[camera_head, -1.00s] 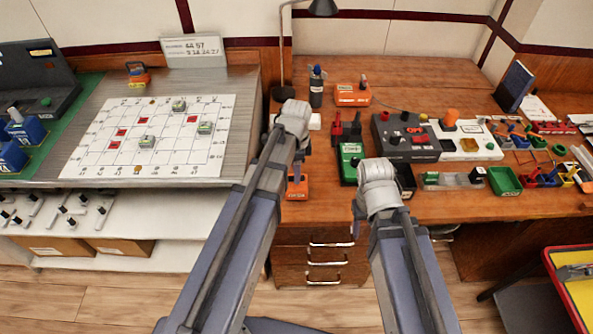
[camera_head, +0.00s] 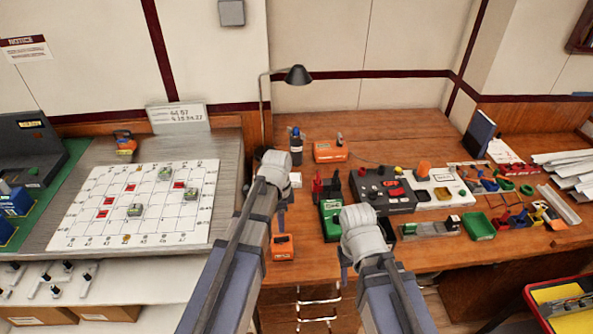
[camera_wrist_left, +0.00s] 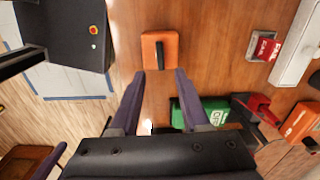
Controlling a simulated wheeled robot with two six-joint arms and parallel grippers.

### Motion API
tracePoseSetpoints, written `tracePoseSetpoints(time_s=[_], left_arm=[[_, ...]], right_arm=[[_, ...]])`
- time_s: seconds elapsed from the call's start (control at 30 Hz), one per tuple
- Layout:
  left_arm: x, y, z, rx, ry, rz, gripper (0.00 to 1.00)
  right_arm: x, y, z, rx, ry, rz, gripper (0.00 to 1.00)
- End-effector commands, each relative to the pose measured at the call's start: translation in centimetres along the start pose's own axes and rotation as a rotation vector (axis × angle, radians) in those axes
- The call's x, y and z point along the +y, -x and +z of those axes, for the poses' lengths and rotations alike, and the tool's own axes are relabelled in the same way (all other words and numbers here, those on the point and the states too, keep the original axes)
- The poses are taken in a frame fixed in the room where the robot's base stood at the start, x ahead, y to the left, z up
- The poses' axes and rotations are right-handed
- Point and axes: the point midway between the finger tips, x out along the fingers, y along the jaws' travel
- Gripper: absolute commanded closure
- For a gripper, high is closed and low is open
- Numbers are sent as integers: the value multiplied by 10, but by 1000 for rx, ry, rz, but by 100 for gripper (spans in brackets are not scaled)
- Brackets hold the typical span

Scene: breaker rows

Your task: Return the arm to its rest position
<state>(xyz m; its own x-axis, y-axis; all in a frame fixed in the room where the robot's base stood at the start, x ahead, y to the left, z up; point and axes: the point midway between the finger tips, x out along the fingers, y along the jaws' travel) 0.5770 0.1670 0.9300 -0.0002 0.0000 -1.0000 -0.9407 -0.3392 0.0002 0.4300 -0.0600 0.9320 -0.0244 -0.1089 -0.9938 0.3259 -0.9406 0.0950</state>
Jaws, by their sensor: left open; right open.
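My left arm comes in from the left, and its gripper (camera_head: 281,212) hangs above the front of the wooden desk (camera_head: 300,262). In the left wrist view my left gripper (camera_wrist_left: 159,76) has its two purple fingers apart with nothing between them. An orange box (camera_wrist_left: 160,50) with a black handle lies below and just beyond the fingertips; it also shows in the head view (camera_head: 283,248). My right gripper (camera_head: 345,275) points down at the desk's front edge, mostly hidden behind its own wrist, with nothing seen in it.
A green box (camera_head: 330,221) and a dark breaker panel (camera_head: 385,190) stand close to my right wrist. A gridded white board (camera_head: 130,225) lies on the left table. A lamp (camera_head: 298,75) and a bottle (camera_head: 296,147) stand at the back.

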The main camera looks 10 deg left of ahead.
Motion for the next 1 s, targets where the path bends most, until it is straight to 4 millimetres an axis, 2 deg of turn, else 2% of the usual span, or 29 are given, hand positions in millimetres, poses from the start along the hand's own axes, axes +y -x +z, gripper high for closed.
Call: tracePoseSetpoints(time_s=[0.13,0.23,0.5,0.7,0.83,1.0], left_arm=[[4,0,-2,-2,12,0,54],[23,0,-10,-11,85,2,54],[115,1,-40,-66,520,-18,54],[160,1,-48,-90,779,-48,54],[173,1,-50,-96,865,-60,54],[175,2,-50,-98,896,-64,54]], right_arm=[[0,0,0,0,0,0,50],[0,0,0,0,0,0,50],[0,0,0,0,0,0,50],[0,0,0,0,0,0,50],[0,0,0,0,0,0,50],[0,0,0,0,0,0,50]])
